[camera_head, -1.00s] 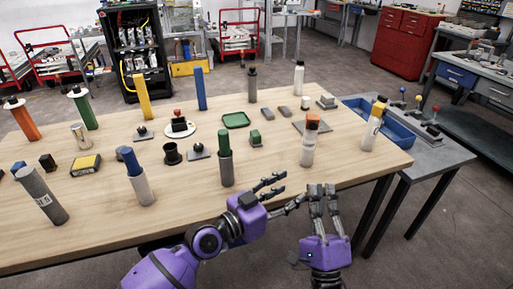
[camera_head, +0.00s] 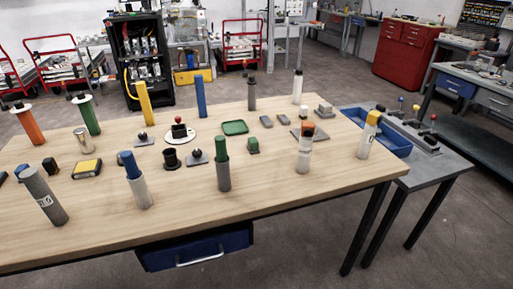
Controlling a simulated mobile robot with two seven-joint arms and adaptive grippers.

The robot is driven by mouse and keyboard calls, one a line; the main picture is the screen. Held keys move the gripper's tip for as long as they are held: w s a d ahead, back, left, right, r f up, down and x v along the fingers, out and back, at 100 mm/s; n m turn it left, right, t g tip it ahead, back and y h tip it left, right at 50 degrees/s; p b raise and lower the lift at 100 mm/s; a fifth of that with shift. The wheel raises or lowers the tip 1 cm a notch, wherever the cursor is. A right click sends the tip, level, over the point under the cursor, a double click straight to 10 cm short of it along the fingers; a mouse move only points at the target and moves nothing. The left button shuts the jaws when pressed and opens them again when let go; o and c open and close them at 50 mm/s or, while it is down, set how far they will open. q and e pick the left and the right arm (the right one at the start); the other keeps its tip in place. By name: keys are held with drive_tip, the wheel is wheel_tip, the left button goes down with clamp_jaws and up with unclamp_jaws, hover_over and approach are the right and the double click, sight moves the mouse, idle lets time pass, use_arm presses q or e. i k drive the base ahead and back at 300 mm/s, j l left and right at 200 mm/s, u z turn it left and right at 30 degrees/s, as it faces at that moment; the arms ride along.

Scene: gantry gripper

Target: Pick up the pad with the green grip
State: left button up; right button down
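A small green block-shaped grip (camera_head: 253,145) stands right of the middle of the wooden table, on what looks like a small dark pad whose details are too small to make out. It sits just right of an upright grey cylinder with a green top (camera_head: 222,162), clear of it. A flat green tray (camera_head: 235,127) lies just behind it. Neither of my grippers is in view.
A blue bin (camera_head: 393,142) stands at the right.

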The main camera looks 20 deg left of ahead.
sight(252, 145)
drive_tip(key=l, duration=0.85)
drive_tip(key=i+l+u, duration=0.15)
drive_tip(key=l, duration=0.7)
